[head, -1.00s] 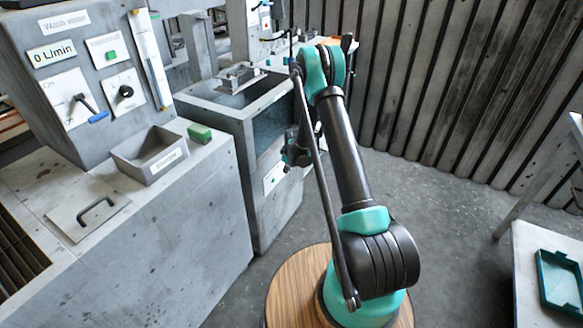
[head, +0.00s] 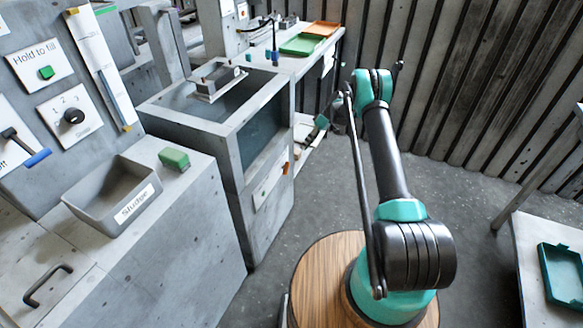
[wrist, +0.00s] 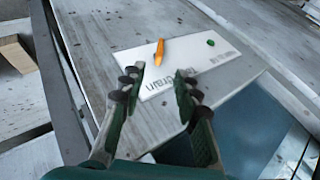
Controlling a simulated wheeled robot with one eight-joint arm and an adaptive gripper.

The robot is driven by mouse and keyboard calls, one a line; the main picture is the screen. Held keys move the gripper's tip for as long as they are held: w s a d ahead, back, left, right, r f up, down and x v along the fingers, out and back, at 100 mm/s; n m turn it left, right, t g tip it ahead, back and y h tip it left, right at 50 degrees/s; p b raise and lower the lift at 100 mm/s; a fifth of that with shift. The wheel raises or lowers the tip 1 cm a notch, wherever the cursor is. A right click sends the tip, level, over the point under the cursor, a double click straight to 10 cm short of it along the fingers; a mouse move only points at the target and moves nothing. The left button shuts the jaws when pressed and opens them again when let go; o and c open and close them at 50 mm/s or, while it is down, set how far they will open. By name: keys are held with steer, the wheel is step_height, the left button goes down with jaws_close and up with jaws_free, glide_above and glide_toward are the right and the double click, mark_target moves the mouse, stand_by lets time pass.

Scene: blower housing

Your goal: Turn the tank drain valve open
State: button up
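A small green dot (wrist: 211,42) sits on the plate to the right of the handle.
A grey sludge bin (head: 115,195) and a green block (head: 174,158) stand on the left counter. Behind the tank is a table with green (head: 301,44) and orange (head: 322,28) trays. A table with a green tray (head: 562,272) is at right. Floor between is clear.

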mark_target(288, 167)
steer(key=x, duration=1.4)
steer(key=shift+s+a+f, duration=0.15)
steer(key=shift+a, duration=0.1)
jaws_close()
